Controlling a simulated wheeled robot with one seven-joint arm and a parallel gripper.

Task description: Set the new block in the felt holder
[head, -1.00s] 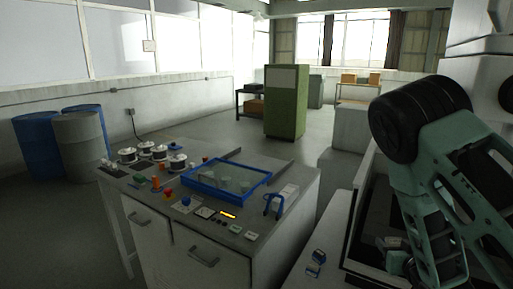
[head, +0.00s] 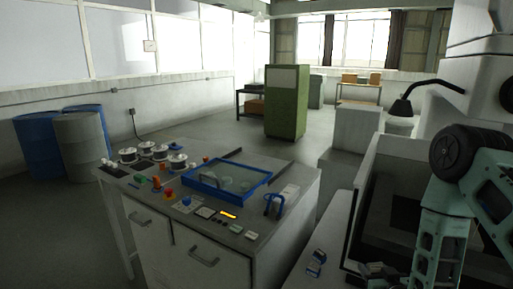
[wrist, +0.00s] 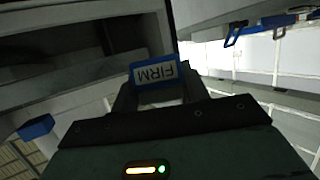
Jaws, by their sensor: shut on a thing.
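My gripper (wrist: 157,88) is shut on a small blue block (wrist: 138,68) in the wrist view. The block has a white label reading FIRM, upside down in that view, and sits between the two dark fingertips. In the head view my gripper is out of sight below the frame; only my arm shows at the right. Small blue-and-white pieces (head: 316,262) lie on the pale ledge at the bottom middle. A blue piece (wrist: 36,127) also shows at the left of the wrist view. I cannot tell which thing is the felt holder.
A grey cabinet (head: 250,259) with spools, buttons and a blue-framed tray (head: 228,195) stands left of the ledge. A blue handle (head: 273,204) rises from its top. The machine's open dark basin (head: 385,205) is at the right, with a black lamp (head: 402,106) above.

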